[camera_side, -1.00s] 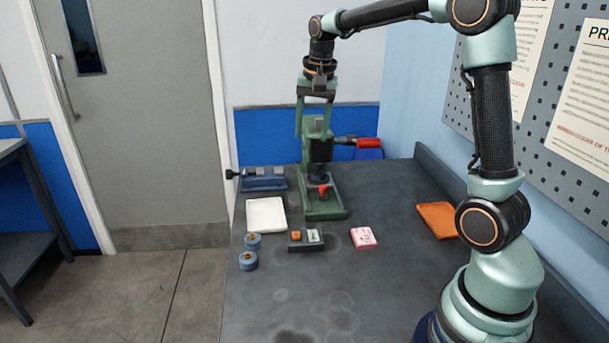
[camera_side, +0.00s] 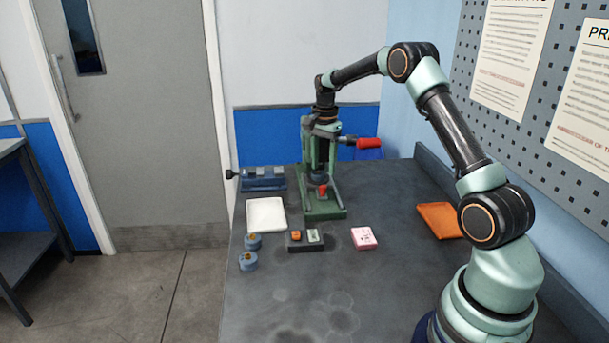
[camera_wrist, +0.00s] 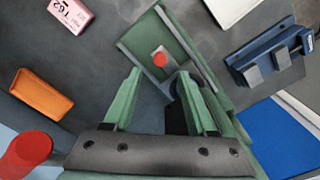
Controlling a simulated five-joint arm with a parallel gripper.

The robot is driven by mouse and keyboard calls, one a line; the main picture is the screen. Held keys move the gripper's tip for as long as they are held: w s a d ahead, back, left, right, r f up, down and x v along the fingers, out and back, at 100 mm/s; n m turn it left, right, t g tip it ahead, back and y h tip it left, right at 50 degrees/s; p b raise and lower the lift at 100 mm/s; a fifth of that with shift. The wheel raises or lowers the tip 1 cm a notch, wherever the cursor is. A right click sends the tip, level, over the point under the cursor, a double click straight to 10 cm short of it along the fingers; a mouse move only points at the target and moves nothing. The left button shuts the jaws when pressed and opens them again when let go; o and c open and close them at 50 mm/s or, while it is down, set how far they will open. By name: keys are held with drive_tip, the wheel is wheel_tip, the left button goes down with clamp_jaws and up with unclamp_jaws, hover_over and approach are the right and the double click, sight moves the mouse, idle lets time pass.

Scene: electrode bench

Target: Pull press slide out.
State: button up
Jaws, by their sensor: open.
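The green press (camera_side: 325,212) stands at the back of the bench, its flat base toward the side camera. A small red knob (camera_side: 323,189) sits low at its front, apparently on the press slide. In the wrist view the knob (camera_wrist: 159,59) lies just beyond my fingertips, roughly between them. My gripper (camera_side: 321,165) points down in front of the press column and hides part of it. In the wrist view my gripper (camera_wrist: 160,72) has its two green fingers apart with nothing between them. Whether the fingertips are level with the knob cannot be told.
The press's red-ended lever (camera_side: 367,143) sticks out right. A blue vise (camera_side: 264,183) and white tray (camera_side: 266,215) stand left. Blue round pieces (camera_side: 249,261), a dark holder (camera_side: 306,247), a pink block (camera_side: 363,238) and an orange tray (camera_side: 438,220) lie nearer. The front bench is clear.

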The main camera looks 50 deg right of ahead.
sight(323, 186)
wheel_tip(323, 186, down, 6)
drive_tip(key=shift+f, duration=0.15)
idle(0.3)
clamp_jaws()
idle(1.3)
